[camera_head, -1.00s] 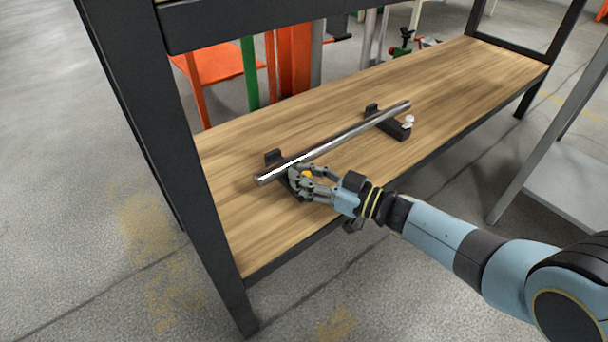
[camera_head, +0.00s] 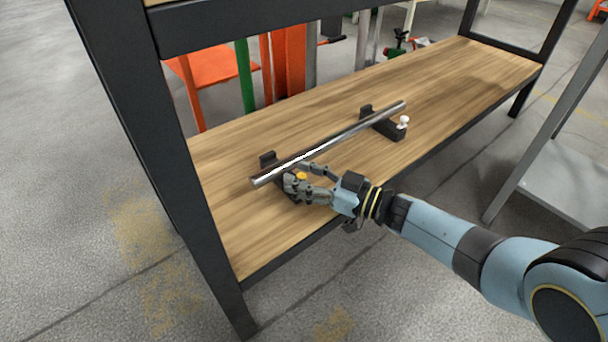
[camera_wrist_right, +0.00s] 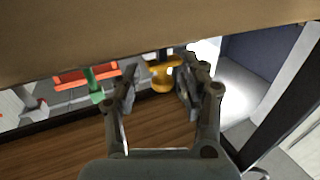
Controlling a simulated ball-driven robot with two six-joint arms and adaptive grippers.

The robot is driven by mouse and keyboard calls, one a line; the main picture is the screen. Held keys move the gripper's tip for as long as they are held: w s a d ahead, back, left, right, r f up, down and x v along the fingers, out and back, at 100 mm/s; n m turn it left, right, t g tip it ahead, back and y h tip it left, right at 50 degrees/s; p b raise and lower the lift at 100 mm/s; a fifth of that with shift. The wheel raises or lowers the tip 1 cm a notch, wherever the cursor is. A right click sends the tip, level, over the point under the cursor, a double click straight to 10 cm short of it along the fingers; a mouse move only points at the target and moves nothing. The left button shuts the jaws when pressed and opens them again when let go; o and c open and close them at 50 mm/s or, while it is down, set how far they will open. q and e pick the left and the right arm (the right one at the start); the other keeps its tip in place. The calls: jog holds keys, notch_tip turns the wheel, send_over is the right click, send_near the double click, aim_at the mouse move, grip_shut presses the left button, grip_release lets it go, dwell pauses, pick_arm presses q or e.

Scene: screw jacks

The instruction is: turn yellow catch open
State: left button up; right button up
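The yellow catch (camera_head: 301,176) sits at the near-left black holder (camera_head: 268,160), under a shiny metal rod (camera_head: 330,144). My right gripper (camera_head: 296,183) is at this holder, with its fingers on both sides of the catch. In the right wrist view the catch (camera_wrist_right: 163,75) shows between the two fingertips of my right gripper (camera_wrist_right: 158,88), closer to the right finger. A gap shows on its left, so the gripper is open; contact with the right finger cannot be told. My left gripper is not in view.
A second black holder (camera_head: 384,125) with a white knob (camera_head: 404,121) carries the rod's far end. The wooden shelf (camera_head: 455,85) is otherwise clear. Dark posts (camera_head: 150,150) frame it, and an orange chair (camera_head: 205,75) stands behind. A tan surface (camera_wrist_right: 100,35) crosses the top of the wrist view.

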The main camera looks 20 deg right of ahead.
jog(key=shift+s, duration=0.1)
jog(key=v, duration=1.2)
jog(key=shift+d, duration=0.1)
